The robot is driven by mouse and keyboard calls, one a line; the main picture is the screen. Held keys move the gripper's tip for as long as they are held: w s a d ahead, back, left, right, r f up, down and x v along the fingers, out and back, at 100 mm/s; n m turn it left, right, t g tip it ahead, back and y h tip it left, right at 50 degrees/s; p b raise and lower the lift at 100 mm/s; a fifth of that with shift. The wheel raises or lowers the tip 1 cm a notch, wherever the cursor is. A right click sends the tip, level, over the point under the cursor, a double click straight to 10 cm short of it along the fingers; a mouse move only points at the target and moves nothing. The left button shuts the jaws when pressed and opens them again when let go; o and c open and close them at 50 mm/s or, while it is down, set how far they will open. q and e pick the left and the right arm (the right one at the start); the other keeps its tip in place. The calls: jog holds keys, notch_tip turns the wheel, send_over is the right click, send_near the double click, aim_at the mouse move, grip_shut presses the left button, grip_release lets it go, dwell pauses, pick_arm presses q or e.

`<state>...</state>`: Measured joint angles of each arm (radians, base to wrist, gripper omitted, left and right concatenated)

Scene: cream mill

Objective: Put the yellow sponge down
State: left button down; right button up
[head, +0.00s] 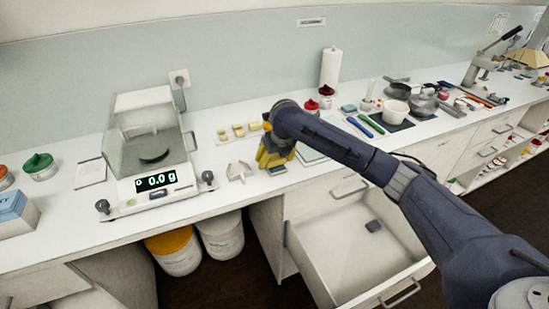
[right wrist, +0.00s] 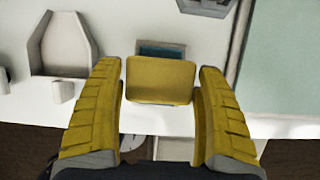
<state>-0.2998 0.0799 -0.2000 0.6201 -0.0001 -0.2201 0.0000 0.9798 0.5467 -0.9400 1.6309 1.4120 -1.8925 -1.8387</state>
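The yellow sponge (right wrist: 160,80) shows in the right wrist view between the two yellow fingers of my right gripper (right wrist: 160,90). The fingers close on its two sides, and it appears held just above the counter. A small blue item (right wrist: 160,48) shows partly behind the sponge, mostly hidden by it. In the head view my right gripper (head: 276,158) is low over the front of the white counter (head: 225,205), and the sponge cannot be told apart from the yellow fingers there. My left gripper is not in view.
A scale (head: 150,160) reading 0.0 g stands to the left. A white scoop-like holder (head: 240,172) sits just left of my gripper, and a tray with pale yellow blocks (head: 238,131) behind. A pale green board (head: 316,152) lies right. An open drawer (head: 350,250) juts out below.

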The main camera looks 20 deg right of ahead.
jog(key=shift+o, duration=1.4)
jog(key=shift+r, duration=0.15)
jog(key=v, duration=1.2)
